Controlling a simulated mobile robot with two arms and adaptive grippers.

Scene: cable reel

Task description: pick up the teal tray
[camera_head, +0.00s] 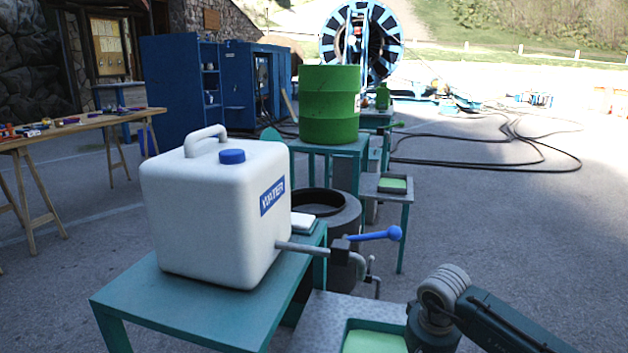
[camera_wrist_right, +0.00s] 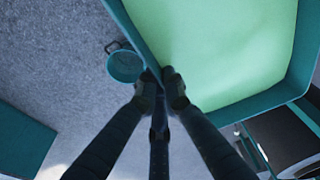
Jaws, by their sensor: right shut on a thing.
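The teal tray (camera_wrist_right: 252,108) has a pale green inside and a teal rim; it fills the upper right of the right wrist view. My right gripper (camera_wrist_right: 158,80) is shut on the tray's rim near its lower left corner. In the head view, part of the tray (camera_head: 378,324) shows at the bottom edge, beside my right arm; the fingers are out of sight there. Whether the tray touches the surface under it is not clear. My left gripper is not in view.
A white water container (camera_head: 215,215) stands on a teal table (camera_head: 190,308) left of the tray. A green drum (camera_head: 330,105) and a smaller table with another green tray (camera_head: 393,184) stand farther back. Open pavement lies right.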

